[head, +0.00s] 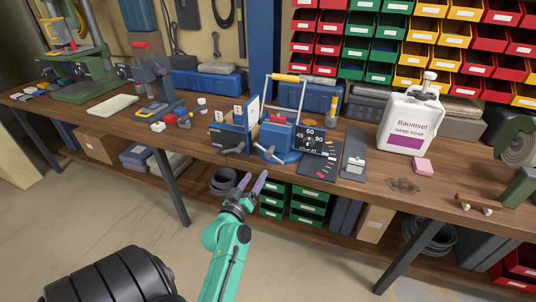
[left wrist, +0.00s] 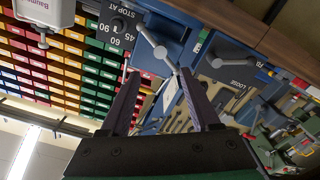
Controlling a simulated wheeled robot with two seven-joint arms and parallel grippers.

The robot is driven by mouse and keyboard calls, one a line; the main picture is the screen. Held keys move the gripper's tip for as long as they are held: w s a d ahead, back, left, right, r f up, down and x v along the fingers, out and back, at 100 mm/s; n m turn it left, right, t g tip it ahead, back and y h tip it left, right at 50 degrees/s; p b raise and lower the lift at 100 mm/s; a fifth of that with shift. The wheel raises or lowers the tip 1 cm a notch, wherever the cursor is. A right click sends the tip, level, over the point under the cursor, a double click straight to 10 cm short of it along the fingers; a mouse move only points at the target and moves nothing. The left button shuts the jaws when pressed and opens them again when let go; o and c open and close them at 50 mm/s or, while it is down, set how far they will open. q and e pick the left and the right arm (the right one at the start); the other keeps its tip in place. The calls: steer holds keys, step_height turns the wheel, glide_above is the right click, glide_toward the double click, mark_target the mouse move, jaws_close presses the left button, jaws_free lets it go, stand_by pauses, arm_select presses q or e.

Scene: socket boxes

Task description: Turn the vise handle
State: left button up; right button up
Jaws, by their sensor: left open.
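The blue vise (head: 282,150) stands at the front edge of the wooden bench, beside a black dial plate (head: 312,141) marked 45, 60, 90 and STOP AT. Its silver bar handle (head: 265,151) is on the front and slants. My left gripper (head: 255,177), on a teal arm, is open and empty in front of and below the vise, pointing up at it. My right gripper is in neither view.
A soap bottle (head: 408,122) and pink block (head: 423,165) stand to the right. Green drawers (head: 306,205) sit under the bench.

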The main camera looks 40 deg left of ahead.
mark_target(268, 155)
arm_select(q)
steer(key=b+x, duration=0.2)
steer(key=x, duration=1.1)
steer(key=shift+f, duration=0.1)
steer(key=shift+s, duration=0.1)
jaws_close()
